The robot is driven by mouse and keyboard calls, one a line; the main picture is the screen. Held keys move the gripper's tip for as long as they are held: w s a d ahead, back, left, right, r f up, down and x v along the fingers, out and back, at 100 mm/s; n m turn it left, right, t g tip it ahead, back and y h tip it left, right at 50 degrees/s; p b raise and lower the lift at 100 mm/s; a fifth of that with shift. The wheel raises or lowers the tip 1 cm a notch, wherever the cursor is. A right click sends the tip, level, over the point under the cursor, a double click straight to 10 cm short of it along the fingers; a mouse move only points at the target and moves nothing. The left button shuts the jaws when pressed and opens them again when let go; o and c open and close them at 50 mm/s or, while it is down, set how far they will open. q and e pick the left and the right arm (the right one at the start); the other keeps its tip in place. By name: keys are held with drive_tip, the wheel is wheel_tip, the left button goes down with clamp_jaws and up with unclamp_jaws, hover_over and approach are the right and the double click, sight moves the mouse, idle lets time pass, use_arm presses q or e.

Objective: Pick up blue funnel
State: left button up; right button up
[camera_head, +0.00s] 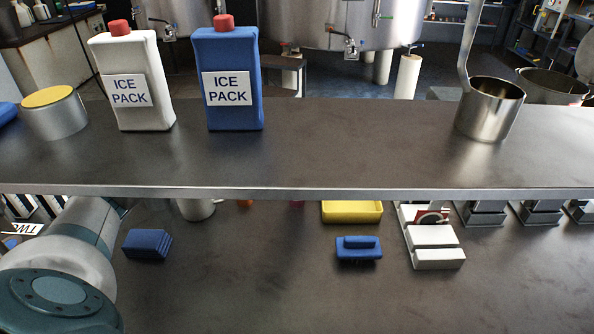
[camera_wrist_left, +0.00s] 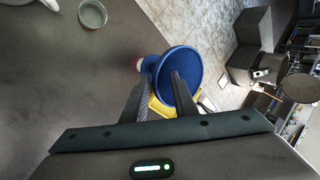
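The blue funnel (camera_wrist_left: 193,62) shows in the left wrist view with its round, wide mouth toward the camera. My right gripper is in neither view.
The upper shelf (camera_head: 350,150) holds a yellow-topped can (camera_head: 58,118), a white ice pack (camera_head: 135,95), a blue ice pack (camera_head: 232,105) and a steel ladle (camera_head: 488,112). Its middle is clear. Below are a blue sponge (camera_head: 147,244), a blue brush (camera_head: 358,249) and a yellow tray (camera_head: 352,212).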

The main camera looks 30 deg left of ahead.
use_arm(q)
drive_tip(key=shift+x, duration=0.95)
clamp_jaws()
